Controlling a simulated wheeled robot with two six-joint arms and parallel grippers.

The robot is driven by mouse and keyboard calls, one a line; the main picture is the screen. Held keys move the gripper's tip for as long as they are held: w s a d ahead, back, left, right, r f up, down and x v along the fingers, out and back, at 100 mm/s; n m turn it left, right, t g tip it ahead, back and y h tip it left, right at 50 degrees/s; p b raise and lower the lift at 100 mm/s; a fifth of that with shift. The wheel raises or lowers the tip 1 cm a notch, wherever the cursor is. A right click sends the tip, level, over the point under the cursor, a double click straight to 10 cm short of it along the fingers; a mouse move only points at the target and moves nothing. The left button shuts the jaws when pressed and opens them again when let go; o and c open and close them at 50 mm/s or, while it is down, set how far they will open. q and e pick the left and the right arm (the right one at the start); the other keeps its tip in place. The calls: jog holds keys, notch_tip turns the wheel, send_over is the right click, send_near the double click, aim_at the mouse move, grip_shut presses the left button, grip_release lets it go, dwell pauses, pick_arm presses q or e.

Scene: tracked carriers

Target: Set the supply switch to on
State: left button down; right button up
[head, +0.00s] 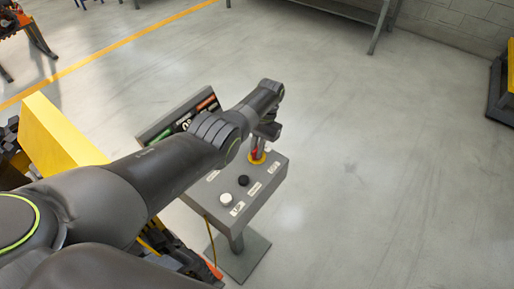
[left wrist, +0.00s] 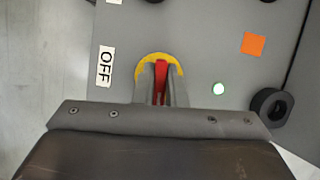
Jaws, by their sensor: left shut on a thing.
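The supply switch is a red handle on a yellow round plate (head: 257,161) at the far end of the grey console. In the left wrist view, the red handle (left wrist: 161,78) stands between the two fingers of my left gripper (left wrist: 161,88), which is shut on it. The yellow plate (left wrist: 158,57) shows around the fingertips. An OFF label (left wrist: 105,67) lies left of the switch. My left gripper (head: 259,148) comes down onto the switch from above. My right gripper is not in view.
The console (head: 262,187) stands on a post and also bears a white button (head: 226,198), a black button (head: 243,180) and a tilted display panel (head: 180,118). The wrist view shows an orange square (left wrist: 254,43) and a black knob (left wrist: 270,105). The floor to the right is clear.

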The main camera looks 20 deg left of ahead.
pick_arm(q)
jog(key=shift+w+r+m, duration=0.1)
jog(key=shift+m, duration=0.5)
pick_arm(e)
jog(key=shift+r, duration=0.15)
pick_arm(q)
jog(key=shift+y, duration=0.3)
jog(key=c, duration=1.5)
grip_release()
